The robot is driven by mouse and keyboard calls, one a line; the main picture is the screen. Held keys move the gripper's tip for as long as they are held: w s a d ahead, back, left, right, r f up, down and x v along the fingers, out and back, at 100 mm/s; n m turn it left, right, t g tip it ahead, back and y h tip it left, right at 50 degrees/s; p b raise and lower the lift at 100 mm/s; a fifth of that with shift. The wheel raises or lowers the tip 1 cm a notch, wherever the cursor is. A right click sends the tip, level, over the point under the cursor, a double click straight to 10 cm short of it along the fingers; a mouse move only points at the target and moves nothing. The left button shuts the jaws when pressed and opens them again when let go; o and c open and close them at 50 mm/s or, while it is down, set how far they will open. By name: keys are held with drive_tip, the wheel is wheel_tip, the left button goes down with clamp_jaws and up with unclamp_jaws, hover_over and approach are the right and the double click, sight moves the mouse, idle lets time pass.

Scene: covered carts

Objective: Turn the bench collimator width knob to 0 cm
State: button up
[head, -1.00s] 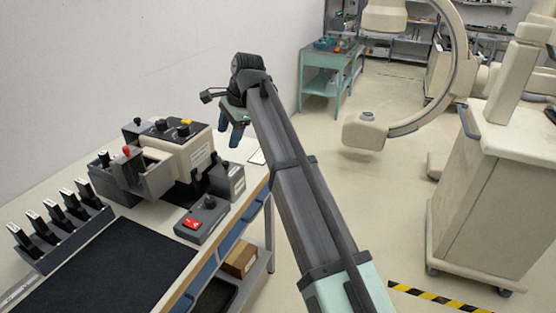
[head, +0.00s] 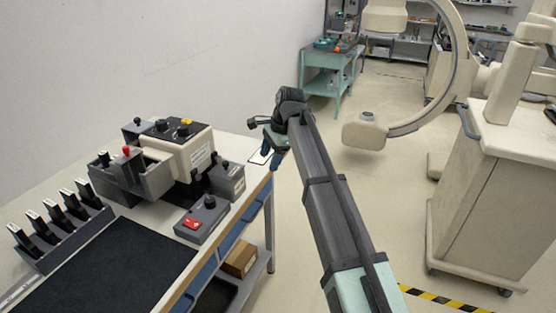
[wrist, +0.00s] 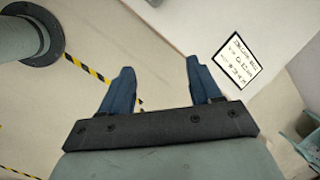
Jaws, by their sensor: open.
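The bench collimator looks to be the cream and dark box (head: 180,150) on the bench in the head view. Its dark top carries a yellow-marked part and small dark knobs (head: 162,125); I cannot tell which one sets width or what it reads. My gripper (head: 268,158) is in the head view to the right of the box, past the bench's right edge, and touches nothing. In the wrist view my gripper (wrist: 160,90) shows two blue fingers spread wide with nothing between them. No knob shows in the wrist view.
On the bench, a grey box with a red switch (head: 202,220), a rack of dark handled pieces (head: 62,225) and a black mat (head: 100,268) surround the collimator. A cream cart (head: 490,195) and C-arm (head: 450,70) stand right. A sign (wrist: 237,60) shows in the wrist view.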

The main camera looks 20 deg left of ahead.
drive_tip(key=shift+w+d+f, duration=0.8)
drive_tip(key=shift+d, duration=0.2)
drive_tip(key=s+d+f+n+h, duration=0.1)
drive_tip(key=s+d+f+n, duration=0.3)
drive_tip(key=d+f, duration=0.6)
drive_tip(key=s+d+f+n+t+h, duration=0.1)
drive_tip(key=s+d+f+n, duration=0.45)
drive_tip(key=f, duration=0.85)
drive_tip(key=s+d+f+n+h, duration=0.1)
drive_tip(key=s+d+f+n, duration=0.15)
drive_tip(key=d+f, duration=0.9)
drive_tip(key=s+d+f+m+g, duration=0.1)
drive_tip(key=s+d+f+g, duration=0.1)
drive_tip(key=s+d+f, duration=0.5)
drive_tip(key=s+d+f+m+g, duration=0.1)
drive_tip(key=s+d+f, duration=0.6)
drive_tip(key=s, duration=0.7)
drive_tip(key=s+d+f+m+g, duration=0.2)
drive_tip(key=s+d+f+g, duration=0.2)
drive_tip(key=s+d+f, duration=0.4)
drive_tip(key=s, duration=0.3)
drive_tip(key=shift+s+d, duration=0.15)
drive_tip(key=shift+d, duration=0.2)
